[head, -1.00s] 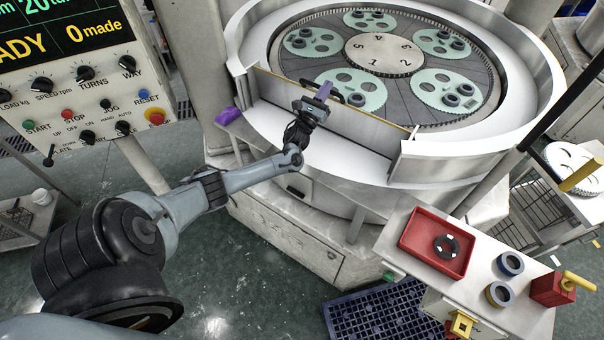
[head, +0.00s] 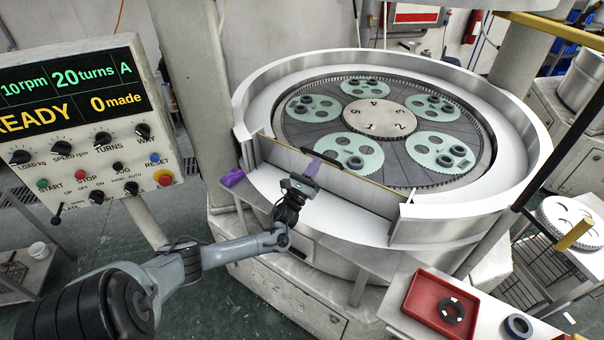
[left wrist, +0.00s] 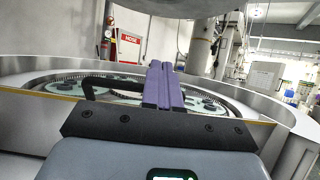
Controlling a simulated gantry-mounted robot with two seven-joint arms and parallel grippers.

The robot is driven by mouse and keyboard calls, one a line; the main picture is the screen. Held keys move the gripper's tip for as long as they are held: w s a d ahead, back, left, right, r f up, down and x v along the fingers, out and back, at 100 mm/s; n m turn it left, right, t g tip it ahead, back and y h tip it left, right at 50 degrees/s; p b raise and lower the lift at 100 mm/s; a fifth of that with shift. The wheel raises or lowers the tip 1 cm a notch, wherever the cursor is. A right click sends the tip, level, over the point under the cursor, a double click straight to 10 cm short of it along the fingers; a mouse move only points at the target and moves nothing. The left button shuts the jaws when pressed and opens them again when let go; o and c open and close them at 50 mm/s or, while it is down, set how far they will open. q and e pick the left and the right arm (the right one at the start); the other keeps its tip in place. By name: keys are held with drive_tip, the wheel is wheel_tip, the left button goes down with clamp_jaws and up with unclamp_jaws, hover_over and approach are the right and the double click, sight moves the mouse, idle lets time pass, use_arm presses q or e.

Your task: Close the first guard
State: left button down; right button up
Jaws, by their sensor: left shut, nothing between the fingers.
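The guard is a flat grey panel (head: 360,188) with a yellowish top edge. It stands across the front gap in the round machine's white rim, and its right end is near the cut rim end. A black bar handle (head: 324,157) is at its top middle; in the left wrist view the handle (left wrist: 100,80) is just left of the fingers. My left gripper (head: 313,167) is shut and empty, its purple fingers (left wrist: 163,85) at the panel's top edge beside the handle. I cannot tell whether they touch it. My right gripper is not in view.
Behind the guard is the toothed plate (head: 380,120) with several green carriers. A control panel (head: 80,130) reading READY stands at left. A purple item (head: 232,178) lies by the rim's left end. A red tray (head: 425,292) is at front right.

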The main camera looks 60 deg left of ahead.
use_arm(q)
drive_tip(key=s+d+r, duration=0.1)
drive_tip(key=s+d, duration=0.2)
drive_tip(key=s, duration=0.2)
drive_tip(key=s+a+f+t+y+b, duration=0.1)
drive_tip(key=a+f+b, duration=0.1)
drive_tip(key=f+b, duration=0.8)
drive_tip(key=s+a+f+t+b, duration=0.15)
drive_tip(key=f+b, duration=0.45)
drive_tip(key=b, duration=0.8)
drive_tip(key=x, duration=1.5)
drive_tip(key=shift+s+r, duration=0.1)
drive_tip(key=shift+s, duration=0.05)
